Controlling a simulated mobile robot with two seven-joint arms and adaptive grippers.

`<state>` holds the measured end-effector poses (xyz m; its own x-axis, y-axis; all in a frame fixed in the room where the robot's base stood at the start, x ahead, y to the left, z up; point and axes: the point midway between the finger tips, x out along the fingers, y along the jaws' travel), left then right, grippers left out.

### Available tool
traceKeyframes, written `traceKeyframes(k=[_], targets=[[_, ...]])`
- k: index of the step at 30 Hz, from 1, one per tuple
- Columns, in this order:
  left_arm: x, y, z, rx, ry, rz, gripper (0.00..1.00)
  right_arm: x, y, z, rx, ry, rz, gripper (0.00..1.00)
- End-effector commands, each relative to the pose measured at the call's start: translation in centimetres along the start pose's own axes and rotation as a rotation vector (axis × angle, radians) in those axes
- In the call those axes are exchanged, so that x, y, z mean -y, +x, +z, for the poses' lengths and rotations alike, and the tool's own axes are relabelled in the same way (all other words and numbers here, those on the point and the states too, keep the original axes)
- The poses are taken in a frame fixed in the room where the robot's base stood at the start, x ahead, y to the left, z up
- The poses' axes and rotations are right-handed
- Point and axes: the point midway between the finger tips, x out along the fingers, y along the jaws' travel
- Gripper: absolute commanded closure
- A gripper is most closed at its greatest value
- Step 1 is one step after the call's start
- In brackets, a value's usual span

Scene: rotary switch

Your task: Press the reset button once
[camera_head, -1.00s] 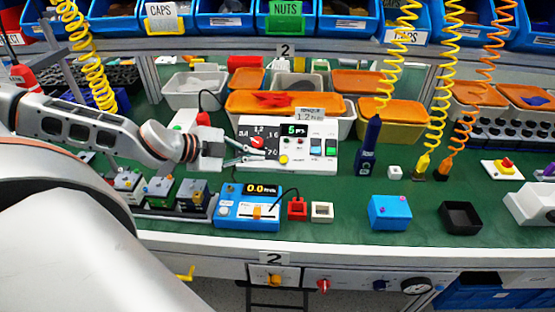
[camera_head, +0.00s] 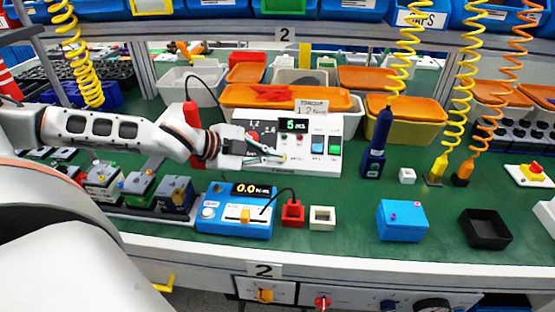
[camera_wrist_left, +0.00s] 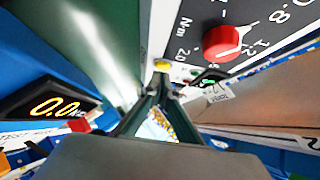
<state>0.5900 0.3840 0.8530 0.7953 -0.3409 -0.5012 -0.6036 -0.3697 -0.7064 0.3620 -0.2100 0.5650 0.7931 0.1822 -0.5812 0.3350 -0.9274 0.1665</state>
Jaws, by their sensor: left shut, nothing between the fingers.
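A white control box (camera_head: 325,168) stands on the green bench, with a lit display (camera_head: 294,125), a blue button (camera_head: 318,145) and a green button (camera_head: 335,145). Its red rotary knob (camera_wrist_left: 221,42) shows large in the left wrist view. A small yellow button (camera_wrist_left: 162,65) sits on the same panel, straight ahead of the fingertips; I cannot read a reset label. My left gripper (camera_head: 281,157) is shut and empty, its tips over the lower part of the panel at the yellow button. Whether they touch it I cannot tell. The gripper hides part of the panel's left side.
A blue torque meter (camera_head: 236,212) reading 0.0 stands in front of the box. A red holder (camera_head: 293,213) and a white holder (camera_head: 322,217) are beside it. A dark blue bottle-shaped tool (camera_head: 378,140) stands to the right. Orange-lidded bins (camera_head: 250,96) are behind.

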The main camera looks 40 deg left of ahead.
Motion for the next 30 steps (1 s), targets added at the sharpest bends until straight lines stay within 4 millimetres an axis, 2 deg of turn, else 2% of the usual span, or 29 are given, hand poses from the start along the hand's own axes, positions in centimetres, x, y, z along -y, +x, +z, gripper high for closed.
traceKeyframes(k=[5, 13, 21, 25, 30], targets=[[0.0, 0.5, 0.5, -0.001, 0.0, 0.001, 1.0, 0.0, 0.1, -0.8, -0.017, -0.007, -0.004, 0.6], [0.1, 0.5, 0.4, -0.002, 0.0, -0.001, 1.0, 0.2, 0.0, -0.6, -0.013, -0.005, -0.007, 0.6], [-0.4, 1.9, 2.0, 0.004, -0.002, 0.005, 1.0, 1.0, 0.3, 1.4, 0.018, 0.005, -0.018, 0.6], [-0.1, 1.9, 2.1, 0.005, -0.001, 0.001, 1.0, 0.7, 0.1, -0.1, -0.007, 0.004, -0.014, 0.6], [-0.1, 1.9, 2.2, 0.008, -0.001, 0.002, 1.0, 0.4, 0.4, -0.9, -0.022, 0.002, -0.01, 0.6]])
